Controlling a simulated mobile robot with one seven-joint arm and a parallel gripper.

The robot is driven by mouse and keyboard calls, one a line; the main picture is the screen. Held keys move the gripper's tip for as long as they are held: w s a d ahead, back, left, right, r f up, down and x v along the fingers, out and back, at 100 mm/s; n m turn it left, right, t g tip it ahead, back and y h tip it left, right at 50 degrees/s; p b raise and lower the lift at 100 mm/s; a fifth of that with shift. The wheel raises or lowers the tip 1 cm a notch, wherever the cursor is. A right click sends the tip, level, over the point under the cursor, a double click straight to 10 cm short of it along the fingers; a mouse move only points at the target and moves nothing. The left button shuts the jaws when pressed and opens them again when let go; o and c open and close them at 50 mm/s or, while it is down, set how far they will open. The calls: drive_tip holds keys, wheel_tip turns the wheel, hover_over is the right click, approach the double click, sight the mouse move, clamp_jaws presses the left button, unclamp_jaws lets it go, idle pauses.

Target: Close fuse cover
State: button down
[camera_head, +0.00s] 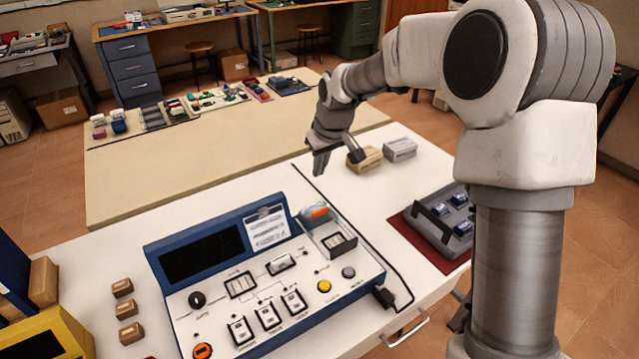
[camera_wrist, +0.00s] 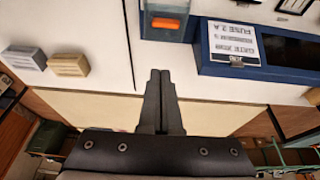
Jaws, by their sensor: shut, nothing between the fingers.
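The fuse cover (camera_head: 313,217) is a bluish, see-through lid with an orange strip, at the back right of the blue and white control panel (camera_head: 262,318). It appears raised and tilted back, with the fuse bay (camera_head: 338,243) exposed in front of it. In the wrist view the cover (camera_wrist: 166,36) is at the top centre, with its orange strip showing. My gripper (camera_head: 319,168) is above the white table behind the panel, apart from the cover. In the wrist view its fingers (camera_wrist: 160,76) are together and empty, pointing toward the cover.
A tan block (camera_head: 365,160) and a grey block (camera_head: 400,149) lie right of my gripper. A dark tray (camera_head: 425,232) with blue parts stands at the right. A black cable (camera_head: 395,292) runs along the panel's right side. Small brown boxes (camera_head: 124,310) stand left of the panel.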

sight(318, 215)
drive_tip(key=x, duration=1.1)
drive_tip(key=shift+w+a+r, duration=0.15)
drive_tip(key=shift+a, duration=0.15)
drive_tip(key=shift+d+f, duration=0.15)
drive_tip(key=shift+f, duration=0.15)
drive_tip(key=shift+s+d, duration=0.45)
drive_tip(key=shift+s, duration=0.35)
drive_tip(key=shift+s+d, duration=0.5)
drive_tip(key=shift+s, duration=0.25)
